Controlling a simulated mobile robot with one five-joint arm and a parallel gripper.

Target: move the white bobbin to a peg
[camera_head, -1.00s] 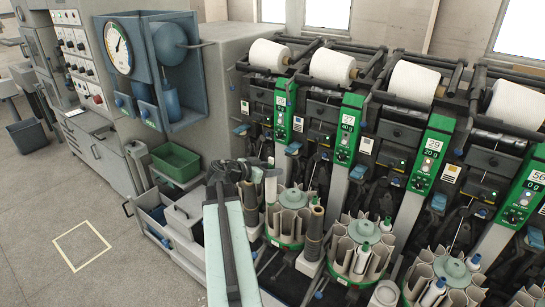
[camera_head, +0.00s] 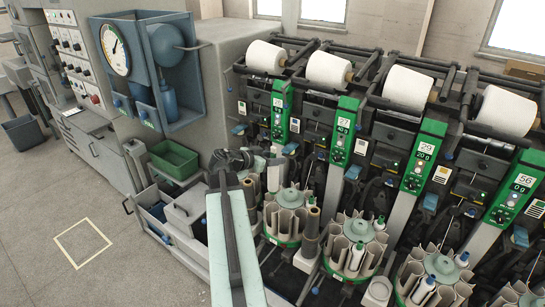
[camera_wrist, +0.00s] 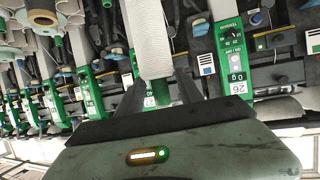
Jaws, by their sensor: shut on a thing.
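The white bobbin (camera_wrist: 150,40) is a pale ribbed cylinder between the two fingers of my gripper (camera_wrist: 158,92) in the wrist view. My gripper is shut on it, and its far end runs out of the top of the picture. In the head view my gripper (camera_head: 256,162) is at the end of my arm, in front of the leftmost winding units. A white upright piece beside it (camera_head: 273,178) seems to be the held bobbin. I cannot clearly make out a peg in these views.
Round magazines (camera_head: 284,240) with several upright bobbins stand in front of the winding units. A green bin (camera_head: 174,160) and a grey cabinet stand left. The floor at a yellow square (camera_head: 84,244) is clear.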

